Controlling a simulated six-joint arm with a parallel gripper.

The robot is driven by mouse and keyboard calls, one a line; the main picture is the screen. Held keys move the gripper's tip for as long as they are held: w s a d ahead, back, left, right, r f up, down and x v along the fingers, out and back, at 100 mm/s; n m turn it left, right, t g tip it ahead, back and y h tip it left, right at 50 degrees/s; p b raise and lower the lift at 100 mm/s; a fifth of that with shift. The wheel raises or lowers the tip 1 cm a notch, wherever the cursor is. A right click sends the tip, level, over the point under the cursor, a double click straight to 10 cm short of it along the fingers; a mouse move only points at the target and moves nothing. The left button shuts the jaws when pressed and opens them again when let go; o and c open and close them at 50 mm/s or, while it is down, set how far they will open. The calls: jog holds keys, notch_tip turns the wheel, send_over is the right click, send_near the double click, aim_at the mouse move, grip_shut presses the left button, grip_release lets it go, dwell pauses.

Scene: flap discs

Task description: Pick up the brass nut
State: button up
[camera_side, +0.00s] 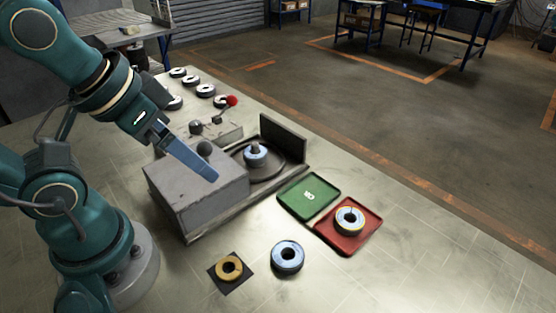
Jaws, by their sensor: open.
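The brass nut (229,268) is a gold ring with a dark hole. It lies flat on a small black square pad (232,287) at the front of the table. My gripper (212,175) is open and empty, its blue-grey fingers pointing down to the right over the grey machine box. It is above and to the left of the nut in the picture, well apart from it. The gap between the fingers is hard to see from this side.
A grey machine box (200,196) with a spindle holding a disc (257,154) stands mid-table. A loose disc (288,257) lies right of the nut. A green tray (308,196) and a red tray (349,243) with a disc (350,219) stand further right. Several discs lie behind.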

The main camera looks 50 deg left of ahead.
jog(key=m+g, duration=0.1)
jog(key=g, duration=0.4)
send_over(230, 272)
jog(key=f, duration=0.9)
jog(key=shift+w+a+f, duration=0.15)
jog(key=shift+w+f, duration=0.1)
jog(key=shift+w, duration=0.1)
jog(key=shift+s+f+g, duration=0.3)
jog(key=shift+s+f, duration=0.1)
jog(key=shift+f, duration=2.45)
grip_shut()
